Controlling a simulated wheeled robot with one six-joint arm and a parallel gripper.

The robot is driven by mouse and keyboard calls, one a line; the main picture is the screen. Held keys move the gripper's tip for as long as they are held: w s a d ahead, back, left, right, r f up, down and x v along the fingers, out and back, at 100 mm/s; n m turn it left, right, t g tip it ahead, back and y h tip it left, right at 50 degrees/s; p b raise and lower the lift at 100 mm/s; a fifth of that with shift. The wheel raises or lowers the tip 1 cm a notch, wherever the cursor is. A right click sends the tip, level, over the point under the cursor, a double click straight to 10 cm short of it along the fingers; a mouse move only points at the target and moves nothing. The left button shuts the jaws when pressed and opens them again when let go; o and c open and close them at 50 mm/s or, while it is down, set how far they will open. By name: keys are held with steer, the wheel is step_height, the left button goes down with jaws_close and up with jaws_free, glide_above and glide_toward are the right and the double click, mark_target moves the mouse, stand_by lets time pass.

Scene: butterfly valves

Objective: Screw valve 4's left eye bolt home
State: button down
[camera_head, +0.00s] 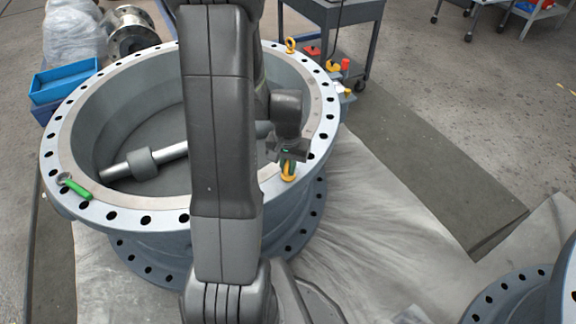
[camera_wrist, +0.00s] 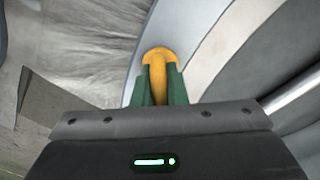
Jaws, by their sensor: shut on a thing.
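The valve (camera_head: 90,205) is a large grey ring body with a bolt-holed top flange. A yellow eye bolt (camera_head: 288,177) stands at the flange's near right side. My gripper (camera_head: 288,163) is above it with its green fingers shut on the eye. In the wrist view the eye bolt (camera_wrist: 158,58) shows between the two green fingertips of my gripper (camera_wrist: 160,85). Its shank and how far it sits in the hole are hidden. A second yellow eye bolt (camera_head: 290,45) stands upright on the flange's far side.
A green-handled tool (camera_head: 76,187) lies on the flange at the left. A shaft (camera_head: 150,162) crosses inside the ring. Yellow and red items (camera_head: 338,68) are by the far right rim. A blue bin (camera_head: 65,78) and a grey cart (camera_head: 335,15) stand behind. Another flange (camera_head: 505,295) is at the lower right.

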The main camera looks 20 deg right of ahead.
steer(key=m+p, duration=0.1)
steer(key=m, duration=0.4)
stand_by(0.4)
steer(key=c, duration=1.5)
jaws_free()
steer(key=shift+o, duration=0.2)
step_height(320, 180, up, 14)
steer(key=p, duration=0.3)
steer(key=shift+p, duration=0.4)
steer(key=shift+f, duration=0.1)
